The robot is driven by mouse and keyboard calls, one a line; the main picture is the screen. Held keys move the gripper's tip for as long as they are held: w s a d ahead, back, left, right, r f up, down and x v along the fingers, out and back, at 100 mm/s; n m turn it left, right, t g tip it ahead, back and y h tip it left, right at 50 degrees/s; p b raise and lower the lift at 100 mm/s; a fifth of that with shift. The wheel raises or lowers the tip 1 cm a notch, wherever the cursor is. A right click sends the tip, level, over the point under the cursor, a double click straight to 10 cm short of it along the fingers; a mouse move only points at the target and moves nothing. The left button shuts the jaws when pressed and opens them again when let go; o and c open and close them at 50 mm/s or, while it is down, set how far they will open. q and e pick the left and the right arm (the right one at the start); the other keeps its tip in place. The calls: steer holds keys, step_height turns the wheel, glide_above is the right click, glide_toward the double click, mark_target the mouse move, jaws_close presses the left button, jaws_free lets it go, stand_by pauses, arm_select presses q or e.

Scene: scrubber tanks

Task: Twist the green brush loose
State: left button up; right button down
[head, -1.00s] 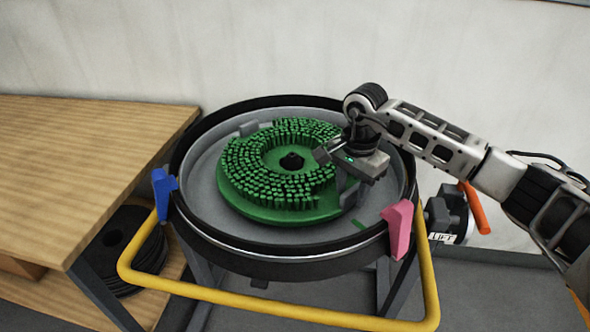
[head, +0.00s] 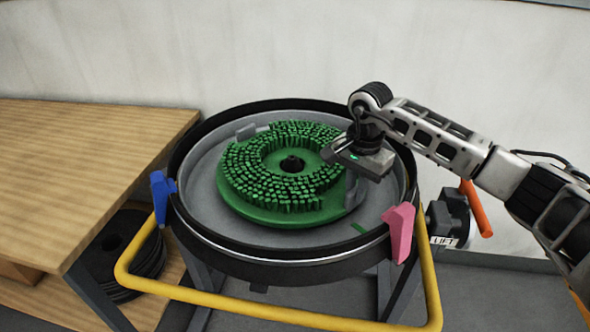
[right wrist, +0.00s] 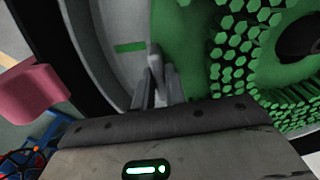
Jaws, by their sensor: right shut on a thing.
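The green brush (head: 262,206) lies bristles up in the round grey pan, with a dark hub (head: 291,164) at its centre. It also shows in the right wrist view (right wrist: 188,45). One grey lug (head: 246,131) stands at its far left rim, and another (right wrist: 154,58) at its near right rim. My right gripper (right wrist: 157,88) is shut on this near right lug, with a finger on each side of it. In the head view the gripper's hand (head: 364,160) partly hides the lug and the brush's right edge. My left gripper is not in view.
The pan has a raised black rim (head: 285,268). A blue latch (head: 160,196) and a pink latch (head: 399,232) stand on it, with a yellow bar (head: 270,300) in front. A green mark (head: 360,228) is on the pan floor. A wooden bench (head: 80,160) is left.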

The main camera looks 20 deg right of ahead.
steer(key=shift+w+d+n+b, duration=0.4)
steer(key=shift+d+n, duration=0.1)
steer(key=shift+d, duration=0.15)
steer(key=shift+d, duration=0.15)
steer(key=shift+w+d+n+b, duration=0.7)
steer(key=shift+d+n, duration=0.2)
steer(key=shift+d, duration=0.1)
steer(key=shift+w+d+n+b, duration=0.55)
steer(key=shift+w+d+n, duration=0.35)
steer(key=shift+w+d, duration=0.1)
steer(key=shift+w, duration=0.1)
stand_by(0.3)
